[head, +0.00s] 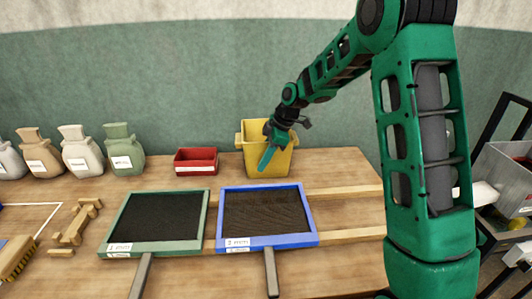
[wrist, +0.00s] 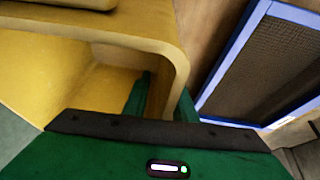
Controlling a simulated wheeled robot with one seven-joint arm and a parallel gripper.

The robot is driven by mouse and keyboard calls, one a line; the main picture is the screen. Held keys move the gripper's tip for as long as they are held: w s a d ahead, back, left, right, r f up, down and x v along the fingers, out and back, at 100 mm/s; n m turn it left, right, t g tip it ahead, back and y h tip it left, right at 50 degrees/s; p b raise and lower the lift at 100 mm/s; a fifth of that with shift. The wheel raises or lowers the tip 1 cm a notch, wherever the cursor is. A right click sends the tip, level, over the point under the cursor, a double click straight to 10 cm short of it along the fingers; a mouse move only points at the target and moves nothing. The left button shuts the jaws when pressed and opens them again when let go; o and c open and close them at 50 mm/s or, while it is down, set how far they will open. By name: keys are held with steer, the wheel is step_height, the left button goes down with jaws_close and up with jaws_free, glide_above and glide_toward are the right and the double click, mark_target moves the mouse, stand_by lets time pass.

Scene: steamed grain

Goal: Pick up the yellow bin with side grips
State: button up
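The yellow bin (head: 283,162) stands upright on the wooden table, at the back near the wall. A side grip (head: 239,141) juts from its left rim, and another shows at its right. My gripper (head: 266,160) points down over the front of the bin and hides part of it. In the wrist view, the bin's rim (wrist: 172,62) runs between my fingers (wrist: 165,98). One finger is on the inner side and the other on the outer side. The fingers look apart, with no clear clamp on the wall. Their tips are partly hidden by the rim.
A red box (head: 196,169) sits left of the bin. A blue-framed sieve (head: 268,241) and a green-framed sieve (head: 157,248) lie in front. Several sacks (head: 124,160) line the back left. Wooden rails (head: 345,191) cross the table at right.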

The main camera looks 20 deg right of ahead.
steer(key=shift+f, duration=0.2)
stand_by(0.3)
jaws_close()
